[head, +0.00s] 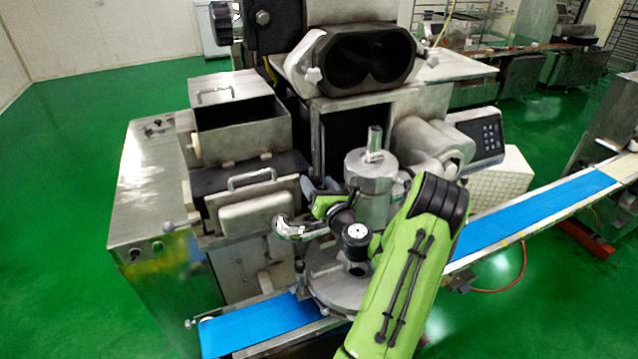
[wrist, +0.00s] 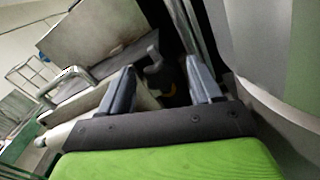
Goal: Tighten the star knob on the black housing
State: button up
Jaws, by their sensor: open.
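My gripper (head: 318,188) is in front of the machine, beside the metal cylinder (head: 372,178), with its jaws pointing into the machine. In the wrist view my gripper (wrist: 161,64) is open, with two grey-blue fingers apart. A dark grey knob-like piece (wrist: 152,58) shows between the fingers, against a black body (wrist: 172,86). It looks like the star knob on its black housing, but its lobes are too dark and small to make out. I cannot tell whether either finger touches it. In the head view my arm and gripper hide this spot.
A lidded metal hopper (head: 238,128) and a handled cover (head: 255,212) stand to the left. A curved metal handle (head: 290,228) sits close below my gripper. A round metal plate (head: 335,285) and a blue conveyor belt (head: 262,326) lie below. Green floor is open at left.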

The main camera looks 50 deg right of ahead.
jog(key=c, duration=1)
jog(key=shift+c, duration=0.2)
jog(key=n+b, duration=0.1)
jog(key=n, duration=0.1)
jog(key=n+b, duration=0.1)
jog(key=n, duration=0.1)
jog(key=shift+w+a+f+n+b, duration=0.1)
jog(key=shift+f+n+b, duration=0.05)
jog(key=shift+n+b, duration=0.25)
jog(key=n+b, duration=0.2)
jog(key=n, duration=0.1)
jog(key=shift+n, duration=0.3)
jog(key=n+b, duration=0.4)
jog(key=n, duration=0.1)
jog(key=shift+a+f+b, duration=0.1)
jog(key=shift+a+b, duration=0.05)
jog(key=shift+b, duration=0.15)
jog(key=shift+n+b, duration=1.35)
jog(key=shift+n, duration=0.45)
